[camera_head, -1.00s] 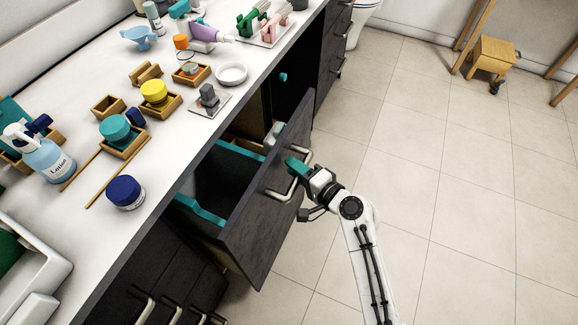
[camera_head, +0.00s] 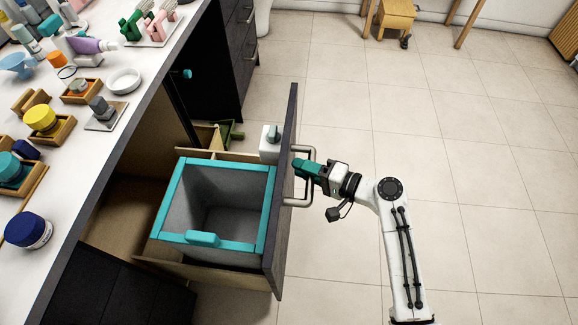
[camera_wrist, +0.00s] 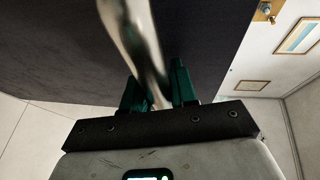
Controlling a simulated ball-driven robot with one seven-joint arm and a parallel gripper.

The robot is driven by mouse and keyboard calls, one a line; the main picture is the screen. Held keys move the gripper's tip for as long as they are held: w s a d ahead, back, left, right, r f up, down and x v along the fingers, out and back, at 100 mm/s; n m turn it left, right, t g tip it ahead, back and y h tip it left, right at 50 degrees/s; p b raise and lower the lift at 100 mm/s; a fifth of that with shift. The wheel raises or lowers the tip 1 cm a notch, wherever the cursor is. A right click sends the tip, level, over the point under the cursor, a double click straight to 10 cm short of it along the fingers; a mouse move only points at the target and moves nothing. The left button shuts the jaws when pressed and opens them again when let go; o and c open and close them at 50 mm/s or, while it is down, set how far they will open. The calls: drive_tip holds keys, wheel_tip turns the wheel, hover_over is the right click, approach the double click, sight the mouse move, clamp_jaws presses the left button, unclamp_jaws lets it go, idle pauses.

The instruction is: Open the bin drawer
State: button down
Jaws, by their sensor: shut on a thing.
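The bin drawer stands pulled far out from under the counter; its dark front (camera_head: 284,225) faces right in the head view. Inside it is a grey bin with a teal rim (camera_head: 171,200). A metal bar handle (camera_head: 313,172) is on the drawer front. My gripper (camera_head: 302,168) has its teal fingers at the handle and is shut on it. In the wrist view, my gripper's fingers (camera_wrist: 160,90) stand on both sides of the handle (camera_wrist: 140,45), which runs up across the dark front.
A white bottle (camera_head: 270,142) stands in the drawer beside the bin. The white counter (camera_head: 84,136) on the left holds jars and wooden trays. A wooden stool (camera_head: 396,17) is at the back. The tiled floor (camera_head: 480,200) on the right is clear.

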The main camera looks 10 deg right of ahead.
drive_tip(key=shift+s+d, duration=0.15)
drive_tip(key=shift+d, duration=0.2)
drive_tip(key=c, duration=1.3)
unclamp_jaws()
drive_tip(key=shift+o, duration=0.2)
drive_tip(key=v, duration=1)
drive_tip(key=shift+s+d, duration=0.25)
drive_tip(key=shift+d, duration=0.05)
drive_tip(key=shift+r, duration=0.1)
